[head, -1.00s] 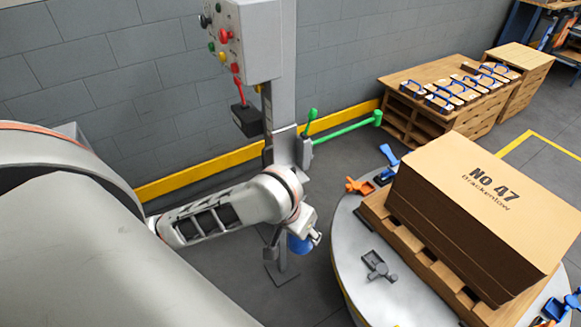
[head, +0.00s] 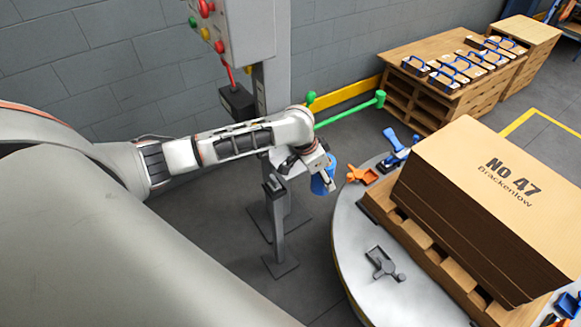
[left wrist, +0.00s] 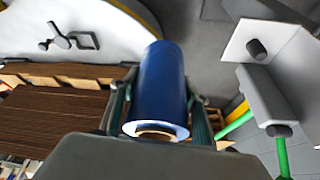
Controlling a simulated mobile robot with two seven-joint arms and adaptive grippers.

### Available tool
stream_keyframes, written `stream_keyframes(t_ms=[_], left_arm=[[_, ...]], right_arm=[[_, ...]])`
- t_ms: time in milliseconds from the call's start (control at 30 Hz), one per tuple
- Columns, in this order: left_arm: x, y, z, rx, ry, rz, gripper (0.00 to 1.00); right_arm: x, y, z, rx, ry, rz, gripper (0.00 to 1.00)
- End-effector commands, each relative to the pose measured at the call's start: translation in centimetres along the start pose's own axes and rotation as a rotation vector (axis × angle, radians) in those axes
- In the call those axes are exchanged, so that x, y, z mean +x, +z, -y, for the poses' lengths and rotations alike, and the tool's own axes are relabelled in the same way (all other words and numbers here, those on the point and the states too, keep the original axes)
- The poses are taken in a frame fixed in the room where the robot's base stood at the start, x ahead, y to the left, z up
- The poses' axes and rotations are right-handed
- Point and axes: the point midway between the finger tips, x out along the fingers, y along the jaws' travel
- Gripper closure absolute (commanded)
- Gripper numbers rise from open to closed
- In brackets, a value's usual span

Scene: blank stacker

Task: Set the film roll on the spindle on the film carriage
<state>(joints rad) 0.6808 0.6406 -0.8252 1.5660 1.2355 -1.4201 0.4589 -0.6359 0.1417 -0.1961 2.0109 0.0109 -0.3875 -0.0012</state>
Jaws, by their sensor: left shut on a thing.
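The blue film roll (head: 319,182) is in my left gripper (head: 326,176), which is shut on it, above the floor between the mast and the turntable. The left wrist view shows the roll (left wrist: 163,80) lengthwise between the two fingers, its pale core end nearest the camera. The film carriage shows in the left wrist view as a grey bracket (left wrist: 268,95) with dark rollers, right of the roll and apart from it. Green bars (head: 350,109) stick out beside the mast; I cannot tell which part is the spindle. My left arm hides part of the carriage. My right gripper is not in view.
The round turntable (head: 352,262) at right carries a pallet with a brown stack (head: 500,190) marked No 47. An orange clamp (head: 362,175), a blue clamp (head: 397,150) and a grey clamp (head: 382,263) lie on it. The control box (head: 238,25) hangs on the mast.

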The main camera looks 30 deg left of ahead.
Motion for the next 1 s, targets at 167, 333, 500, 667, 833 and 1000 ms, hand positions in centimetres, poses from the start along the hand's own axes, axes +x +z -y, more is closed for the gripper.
stream_keyframes(t_ms=[167,333,500,667,833,1000], left_arm=[[0.3,-0.2,2.0,0.011,0.005,0.000,0.87],[0.3,0.6,5.7,0.008,0.004,0.003,0.87],[0.1,1.4,9.7,0.008,0.005,0.004,0.87],[-0.1,2.1,13.4,0.008,0.006,0.004,0.87],[-0.4,2.8,17.1,0.008,0.007,0.005,0.87],[0.7,3.5,18.3,0.013,0.011,0.005,0.87]], right_arm=[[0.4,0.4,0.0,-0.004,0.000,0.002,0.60],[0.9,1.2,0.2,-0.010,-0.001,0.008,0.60],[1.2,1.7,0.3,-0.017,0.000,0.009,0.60],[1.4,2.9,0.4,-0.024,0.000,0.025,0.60],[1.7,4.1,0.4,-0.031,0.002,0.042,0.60],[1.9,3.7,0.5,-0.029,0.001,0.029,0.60]])
